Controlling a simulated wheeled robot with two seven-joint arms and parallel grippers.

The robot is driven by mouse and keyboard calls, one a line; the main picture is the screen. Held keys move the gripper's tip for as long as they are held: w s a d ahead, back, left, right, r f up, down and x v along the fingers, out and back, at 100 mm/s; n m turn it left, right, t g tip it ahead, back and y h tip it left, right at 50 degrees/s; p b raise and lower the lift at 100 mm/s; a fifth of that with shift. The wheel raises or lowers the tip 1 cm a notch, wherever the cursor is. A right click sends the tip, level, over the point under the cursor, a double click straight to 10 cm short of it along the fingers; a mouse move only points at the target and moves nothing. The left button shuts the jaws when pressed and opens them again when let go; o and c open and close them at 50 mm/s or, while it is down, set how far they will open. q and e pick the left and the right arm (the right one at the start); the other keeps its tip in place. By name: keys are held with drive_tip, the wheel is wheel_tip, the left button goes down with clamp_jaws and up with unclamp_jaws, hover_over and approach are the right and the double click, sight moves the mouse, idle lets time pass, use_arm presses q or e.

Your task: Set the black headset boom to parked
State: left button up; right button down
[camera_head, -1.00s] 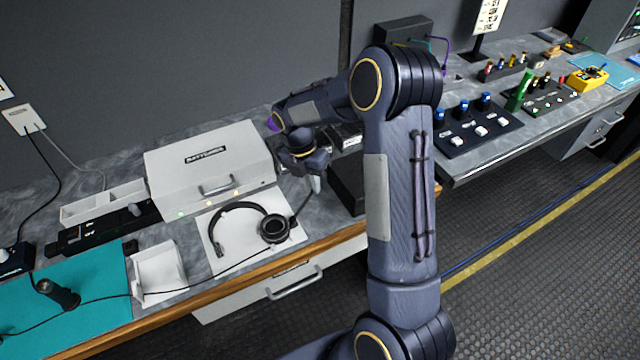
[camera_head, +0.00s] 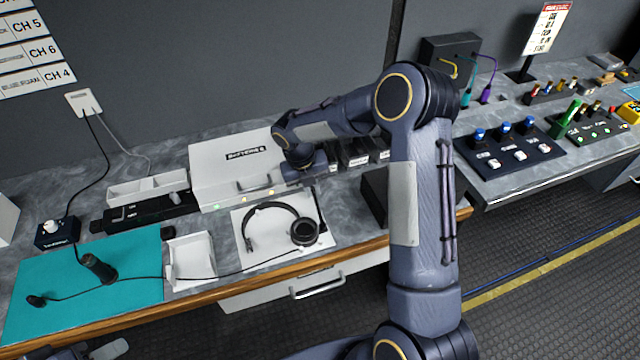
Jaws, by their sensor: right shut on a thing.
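The black headset (camera_head: 270,209) lies on a white pad, its headband arching to the left and its round ear cup (camera_head: 304,231) at the right. Its thin boom (camera_head: 319,212) rises from the ear cup, close to upright in the picture. My right gripper (camera_head: 315,185) reaches down from behind, over the back of the pad. It is shut on the boom near its upper end; the fingertips are small and partly hidden by my own wrist.
A white case (camera_head: 235,170) stands right behind the headset. A white tray (camera_head: 192,258) and a teal mat (camera_head: 85,285) with a dark handheld piece (camera_head: 98,267) lie to the left. A dark box (camera_head: 376,195) stands to the right. The wooden counter edge (camera_head: 350,254) runs in front.

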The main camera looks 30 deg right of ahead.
drive_tip(key=shift+a+n, duration=0.55)
drive_tip(key=shift+n, duration=0.15)
drive_tip(key=c, duration=1.5)
unclamp_jaws()
drive_tip(key=shift+c, duration=0.2)
drive_tip(key=shift+r, duration=0.1)
wheel_tip(320, 180, up, 8)
drive_tip(key=a, duration=0.1)
drive_tip(key=shift+a+f+b, duration=0.25)
drive_tip(key=shift+a+b, duration=0.05)
drive_tip(key=shift+b, duration=0.1)
drive_tip(key=shift+w, duration=0.1)
